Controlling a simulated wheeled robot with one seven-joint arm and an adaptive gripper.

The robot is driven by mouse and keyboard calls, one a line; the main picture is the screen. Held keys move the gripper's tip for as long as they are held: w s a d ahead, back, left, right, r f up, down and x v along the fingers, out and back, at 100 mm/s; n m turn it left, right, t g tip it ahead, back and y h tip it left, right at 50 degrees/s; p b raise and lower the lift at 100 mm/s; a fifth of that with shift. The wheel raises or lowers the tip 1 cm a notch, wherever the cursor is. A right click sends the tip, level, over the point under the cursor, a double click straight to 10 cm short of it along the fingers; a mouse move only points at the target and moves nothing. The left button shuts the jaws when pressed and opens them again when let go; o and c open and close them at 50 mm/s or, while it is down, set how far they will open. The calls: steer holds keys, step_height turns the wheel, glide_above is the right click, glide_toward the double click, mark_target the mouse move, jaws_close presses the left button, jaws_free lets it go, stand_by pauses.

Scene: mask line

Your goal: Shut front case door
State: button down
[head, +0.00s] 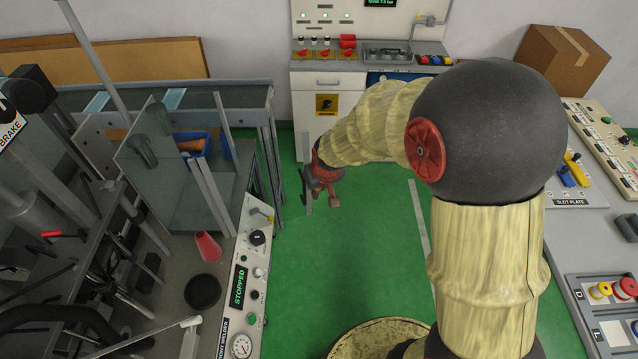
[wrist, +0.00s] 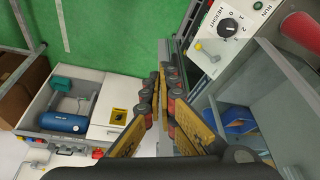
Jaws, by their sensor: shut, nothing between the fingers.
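The machine's case (head: 170,165) stands at the left in the head view, with clear panels and grey frames. A tall thin grey upright (head: 307,150) out over the green floor looks like the free edge of the clear front case door, which appears swung open. My gripper (head: 325,190) is right beside this upright, low over the floor; whether they touch I cannot tell. In the wrist view my gripper (wrist: 163,82) is shut and empty, its yellow-and-black fingers close together.
The control panel (head: 245,275), reading STOPPED, runs along the case front. A white cabinet (head: 325,100) with a sink is behind, and a slot plate desk (head: 590,230) is at right. The green floor (head: 375,240) between is clear.

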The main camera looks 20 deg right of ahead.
steer(key=shift+w+f, duration=0.2)
steer(key=shift+w, duration=0.9)
steer(key=shift+w+f, duration=0.2)
steer(key=shift+w, duration=0.85)
steer(key=shift+w, duration=0.1)
